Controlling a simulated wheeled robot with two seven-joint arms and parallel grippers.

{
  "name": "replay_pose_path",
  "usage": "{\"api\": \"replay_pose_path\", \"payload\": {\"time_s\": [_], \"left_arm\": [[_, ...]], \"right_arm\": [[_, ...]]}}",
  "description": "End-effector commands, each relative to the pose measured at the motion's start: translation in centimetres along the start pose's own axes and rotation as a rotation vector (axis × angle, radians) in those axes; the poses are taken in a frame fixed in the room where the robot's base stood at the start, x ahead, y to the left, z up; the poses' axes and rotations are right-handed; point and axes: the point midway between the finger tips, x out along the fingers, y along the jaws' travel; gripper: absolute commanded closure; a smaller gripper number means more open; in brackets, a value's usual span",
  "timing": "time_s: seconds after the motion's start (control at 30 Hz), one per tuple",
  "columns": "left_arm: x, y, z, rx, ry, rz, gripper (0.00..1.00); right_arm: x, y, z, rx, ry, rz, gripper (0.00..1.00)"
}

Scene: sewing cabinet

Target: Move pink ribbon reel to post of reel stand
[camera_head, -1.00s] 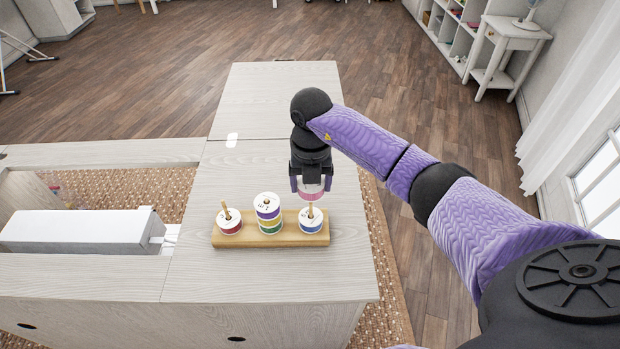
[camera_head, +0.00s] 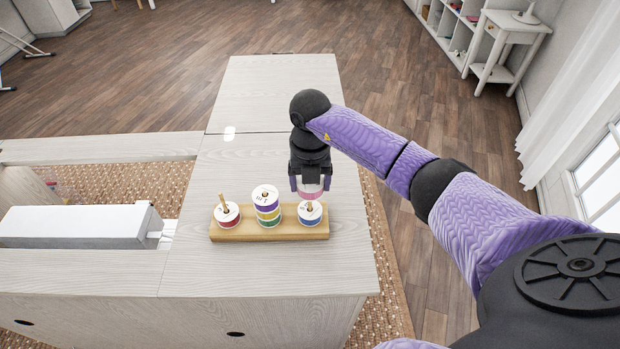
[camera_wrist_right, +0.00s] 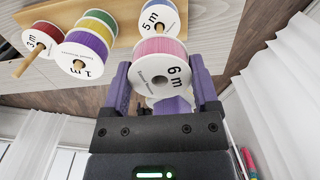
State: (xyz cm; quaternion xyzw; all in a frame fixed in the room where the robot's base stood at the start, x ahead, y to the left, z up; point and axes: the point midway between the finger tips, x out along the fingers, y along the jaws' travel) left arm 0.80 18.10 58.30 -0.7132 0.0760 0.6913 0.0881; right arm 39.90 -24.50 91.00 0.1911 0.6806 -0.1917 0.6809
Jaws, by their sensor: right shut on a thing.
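My right gripper (camera_head: 310,187) is shut on the pink ribbon reel (camera_wrist_right: 160,67), which is marked "6 m" in the right wrist view. The reel shows as a small pink and white disc between the fingers (camera_head: 311,187) in the head view. It is just above and behind the right post of the wooden reel stand (camera_head: 270,233). That post carries a blue reel (camera_head: 311,214). The middle post holds a stack with purple, yellow and green reels (camera_head: 267,207). The left post holds a red reel (camera_head: 228,216). My left gripper is not in view.
The stand sits on the pale wooden cabinet top (camera_head: 190,265). A white sewing machine (camera_head: 75,231) lies in the cabinet opening at the left. The cabinet top behind the stand is clear.

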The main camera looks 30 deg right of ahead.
Motion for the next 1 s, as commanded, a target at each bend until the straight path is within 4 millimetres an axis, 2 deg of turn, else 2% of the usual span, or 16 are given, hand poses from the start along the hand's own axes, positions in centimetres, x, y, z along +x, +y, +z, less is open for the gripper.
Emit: {"api": "replay_pose_path", "payload": {"time_s": [0.6,0.83,0.87,0.93,1.0], "left_arm": [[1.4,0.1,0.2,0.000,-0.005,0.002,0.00],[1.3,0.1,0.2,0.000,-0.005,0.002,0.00],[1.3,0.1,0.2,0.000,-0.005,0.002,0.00],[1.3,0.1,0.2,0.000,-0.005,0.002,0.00],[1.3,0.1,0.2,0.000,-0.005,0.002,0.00]], "right_arm": [[2.3,0.0,0.0,0.000,0.001,0.000,0.79],[2.3,0.0,0.0,0.000,0.000,0.001,0.79],[2.3,0.0,0.0,0.000,0.000,0.001,0.19],[2.3,0.0,0.0,0.000,0.000,0.001,0.04],[2.3,0.0,0.0,0.000,0.000,0.001,0.00]]}}
